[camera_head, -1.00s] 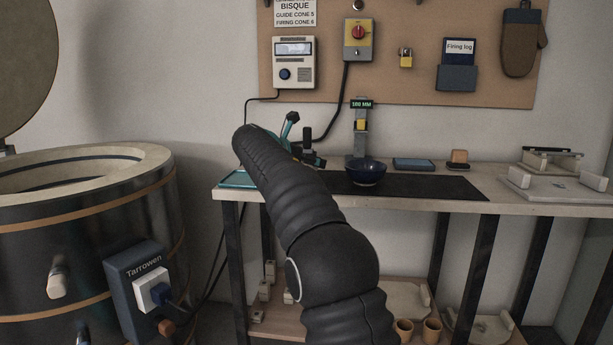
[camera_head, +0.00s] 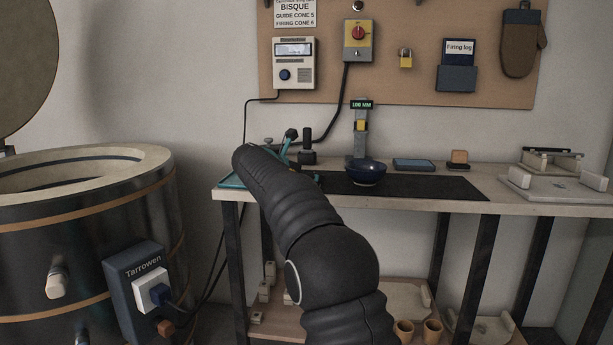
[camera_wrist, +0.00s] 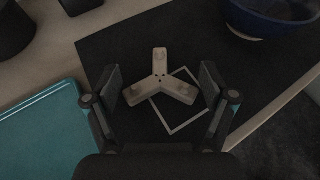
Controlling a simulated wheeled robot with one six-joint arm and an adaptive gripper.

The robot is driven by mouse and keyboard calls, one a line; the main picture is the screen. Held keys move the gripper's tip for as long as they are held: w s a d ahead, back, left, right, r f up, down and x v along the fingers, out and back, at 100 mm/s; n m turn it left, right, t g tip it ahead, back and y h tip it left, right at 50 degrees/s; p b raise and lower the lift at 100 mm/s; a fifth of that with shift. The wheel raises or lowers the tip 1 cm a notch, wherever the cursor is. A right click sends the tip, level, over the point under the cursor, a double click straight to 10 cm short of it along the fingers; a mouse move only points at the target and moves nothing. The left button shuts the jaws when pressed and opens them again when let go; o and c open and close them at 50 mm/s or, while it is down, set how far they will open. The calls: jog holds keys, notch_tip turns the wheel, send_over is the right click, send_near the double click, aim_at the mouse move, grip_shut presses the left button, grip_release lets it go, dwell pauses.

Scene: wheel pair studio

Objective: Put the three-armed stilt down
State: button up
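The three-armed stilt (camera_wrist: 160,81) is a pale beige Y shape in the wrist view. It appears to lie flat on the black mat (camera_wrist: 110,50), over part of a white square outline (camera_wrist: 184,124). My gripper (camera_wrist: 161,86) is open, with one dark finger to the left of the stilt and one to the right. A gap shows between each finger and the stilt. In the head view the stilt is hidden behind my arm, and only a teal and dark bit of my gripper shows past it.
A dark blue bowl (camera_head: 366,172) stands on the mat near a gauge post (camera_head: 361,130) reading 100 MM. A teal tray (camera_wrist: 42,128) lies left of the mat. Dark objects stand at the wrist view's top left. A kiln (camera_head: 90,240) stands left of the bench (camera_head: 540,205).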

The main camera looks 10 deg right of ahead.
jog(key=shift+o, duration=0.5)
jog(key=shift+f+b, duration=0.25)
jog(key=shift+b, duration=0.6)
jog(key=r+p+v, duration=0.1)
jog(key=p+v, duration=0.1)
jog(key=v, duration=1.2)
jog(key=shift+d, duration=0.4)
jog(key=shift+s, duration=0.15)
